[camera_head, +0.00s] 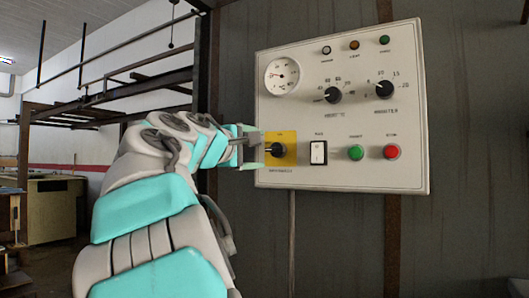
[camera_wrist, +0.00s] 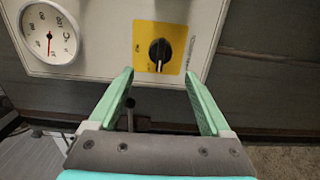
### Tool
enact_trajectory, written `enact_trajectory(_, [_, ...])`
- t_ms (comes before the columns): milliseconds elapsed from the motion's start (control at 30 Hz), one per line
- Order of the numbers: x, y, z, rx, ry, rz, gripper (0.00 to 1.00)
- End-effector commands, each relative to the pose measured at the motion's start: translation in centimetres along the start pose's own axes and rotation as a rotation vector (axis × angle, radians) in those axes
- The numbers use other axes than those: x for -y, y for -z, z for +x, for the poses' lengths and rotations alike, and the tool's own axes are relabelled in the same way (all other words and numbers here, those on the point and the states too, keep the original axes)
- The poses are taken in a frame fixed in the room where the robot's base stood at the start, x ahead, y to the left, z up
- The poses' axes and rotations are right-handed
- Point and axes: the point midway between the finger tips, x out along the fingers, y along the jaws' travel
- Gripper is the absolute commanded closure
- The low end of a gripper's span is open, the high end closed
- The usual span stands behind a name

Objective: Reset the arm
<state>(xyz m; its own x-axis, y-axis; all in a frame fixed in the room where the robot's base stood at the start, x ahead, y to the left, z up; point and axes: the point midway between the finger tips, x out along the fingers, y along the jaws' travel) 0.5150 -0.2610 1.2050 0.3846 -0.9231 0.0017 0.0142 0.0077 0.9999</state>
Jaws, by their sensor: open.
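My arm reaches from the lower left of the head view, and my gripper (camera_head: 258,150) is at the left edge of a pale control panel (camera_head: 340,60), in front of a yellow plate (camera_head: 283,137) with a black rotary switch (camera_head: 277,149). In the wrist view my gripper (camera_wrist: 158,82) has its two green fingers apart with nothing between them. The black switch (camera_wrist: 160,50) on its yellow plate (camera_wrist: 142,38) lies beyond the fingertips. The fingers look apart from the switch in the wrist view.
The panel carries a round gauge (camera_head: 282,75), two black dials (camera_head: 333,95) (camera_head: 384,89), a white rocker switch (camera_head: 318,152), a green button (camera_head: 355,152), a red button (camera_head: 391,151) and small lamps along the top. A dark wall (camera_head: 470,200) stands behind. Metal framing and a cabinet are at left.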

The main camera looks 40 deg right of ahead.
Motion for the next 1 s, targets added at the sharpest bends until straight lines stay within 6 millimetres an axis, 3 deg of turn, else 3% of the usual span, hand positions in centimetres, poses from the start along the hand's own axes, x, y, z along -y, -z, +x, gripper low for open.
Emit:
enact_trajectory(667, [0.7, -0.1, -0.7, -0.004, 0.020, 0.009, 0.18])
enact_trajectory(767, [3.5, -0.3, -0.7, -0.020, 0.091, 0.040, 0.18])
enact_trajectory(833, [6.7, -0.4, -1.0, -0.040, 0.175, 0.081, 0.18])
enact_trajectory(1000, [17.7, -0.7, -3.6, -0.079, 0.454, 0.196, 0.18])
